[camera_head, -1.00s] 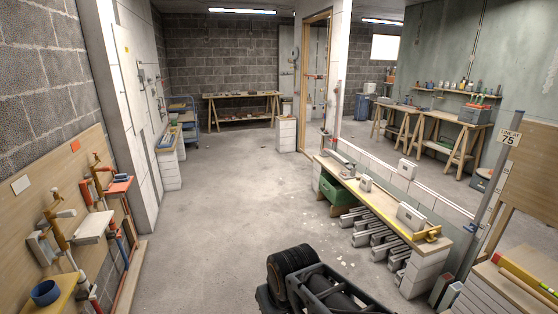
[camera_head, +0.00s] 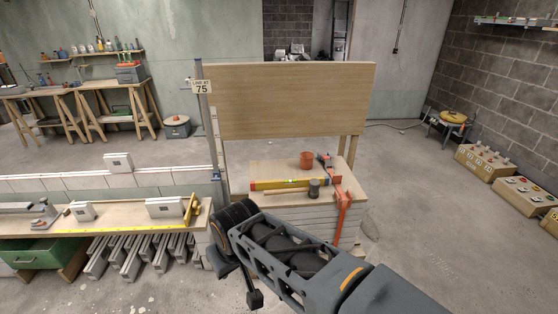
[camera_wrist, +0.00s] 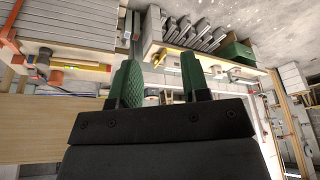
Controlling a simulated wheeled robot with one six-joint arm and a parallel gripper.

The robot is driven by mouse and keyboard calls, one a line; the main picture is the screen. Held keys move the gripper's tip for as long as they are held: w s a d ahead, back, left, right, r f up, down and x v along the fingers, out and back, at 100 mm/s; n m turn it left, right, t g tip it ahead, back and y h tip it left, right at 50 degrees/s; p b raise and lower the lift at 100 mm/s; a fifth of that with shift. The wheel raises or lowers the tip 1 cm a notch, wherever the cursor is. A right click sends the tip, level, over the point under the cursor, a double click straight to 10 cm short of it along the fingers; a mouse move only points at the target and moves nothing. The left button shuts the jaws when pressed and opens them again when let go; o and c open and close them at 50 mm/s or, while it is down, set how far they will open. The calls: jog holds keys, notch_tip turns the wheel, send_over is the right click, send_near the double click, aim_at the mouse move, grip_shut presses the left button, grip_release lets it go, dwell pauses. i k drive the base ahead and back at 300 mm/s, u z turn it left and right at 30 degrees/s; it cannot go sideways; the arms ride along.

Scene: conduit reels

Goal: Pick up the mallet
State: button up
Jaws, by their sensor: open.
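The mallet (camera_head: 314,187) lies on the small pale stand (camera_head: 262,170) in the head view. It has a dark, round head and a thin wooden handle pointing left. A red-ended yellow spirit level (camera_head: 285,184) lies just behind the handle. In the wrist view the mallet (camera_wrist: 44,60) is at the upper left, well apart from my fingers. My gripper (camera_wrist: 160,78) is open and empty, with two green pads spread apart. In the head view my arm reaches in front of the stand, and I cannot make out the fingers there.
An orange clamp (camera_head: 338,188) hangs over the stand's right side, beside a terracotta pot (camera_head: 306,160). A wooden board (camera_head: 290,100) stands upright behind, with a post and sign (camera_head: 202,87) at its left. A low bench (camera_head: 120,208) runs left.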

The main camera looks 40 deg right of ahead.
aim_at(313, 191)
jog(key=z, duration=0.55)
jog(key=i, duration=1.35)
jog(key=z, duration=0.3)
